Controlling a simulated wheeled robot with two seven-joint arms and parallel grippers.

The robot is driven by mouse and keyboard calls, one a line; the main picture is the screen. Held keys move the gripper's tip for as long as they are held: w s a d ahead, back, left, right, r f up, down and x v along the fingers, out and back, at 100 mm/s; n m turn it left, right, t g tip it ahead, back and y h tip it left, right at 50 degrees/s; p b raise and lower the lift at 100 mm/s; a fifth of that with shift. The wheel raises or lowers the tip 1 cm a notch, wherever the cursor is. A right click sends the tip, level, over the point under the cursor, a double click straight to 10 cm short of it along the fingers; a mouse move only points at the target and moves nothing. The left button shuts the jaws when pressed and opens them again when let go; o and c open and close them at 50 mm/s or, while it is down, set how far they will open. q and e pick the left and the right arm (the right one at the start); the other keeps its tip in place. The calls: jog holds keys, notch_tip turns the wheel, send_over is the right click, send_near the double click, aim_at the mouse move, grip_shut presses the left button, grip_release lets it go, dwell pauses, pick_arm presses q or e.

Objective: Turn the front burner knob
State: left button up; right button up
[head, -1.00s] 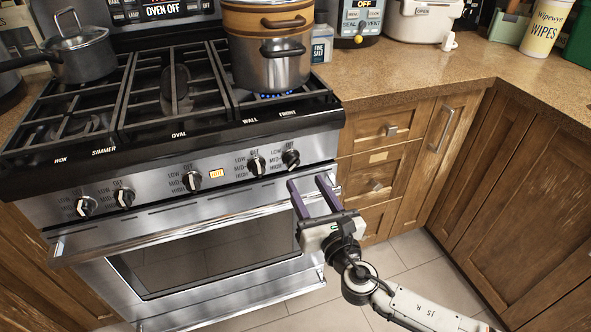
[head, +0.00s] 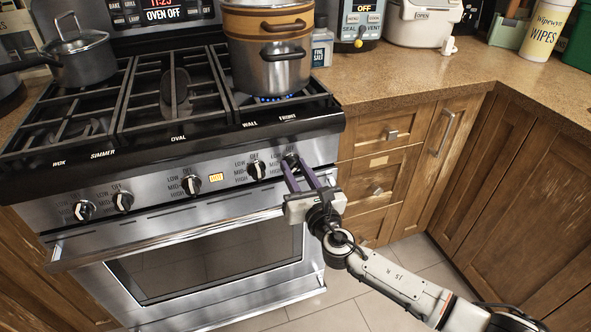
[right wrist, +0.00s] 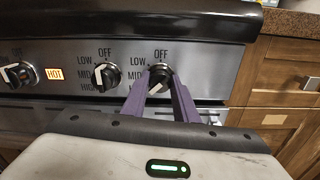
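The front burner knob (head: 290,161) is the rightmost black knob on the stove's steel panel, below the "FRONT" label. It also shows in the right wrist view (right wrist: 160,74), turned off the OFF mark. My right gripper (head: 294,164) is at this knob, with its two purple fingers apart. In the right wrist view the fingertips (right wrist: 160,76) reach to either side of the knob's lower part; I cannot tell whether they touch it. A blue flame (head: 275,98) burns under the large pot (head: 275,70) on the front burner. My left gripper is not in view.
Another black knob (head: 257,170) sits close to the left of the front knob. The oven handle (head: 170,240) runs below the panel. A lit HOT light (head: 216,178) is on the panel. Wooden drawers (head: 380,160) stand to the right.

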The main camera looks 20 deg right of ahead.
jog(key=c, duration=0.3)
jog(key=shift+c, duration=0.3)
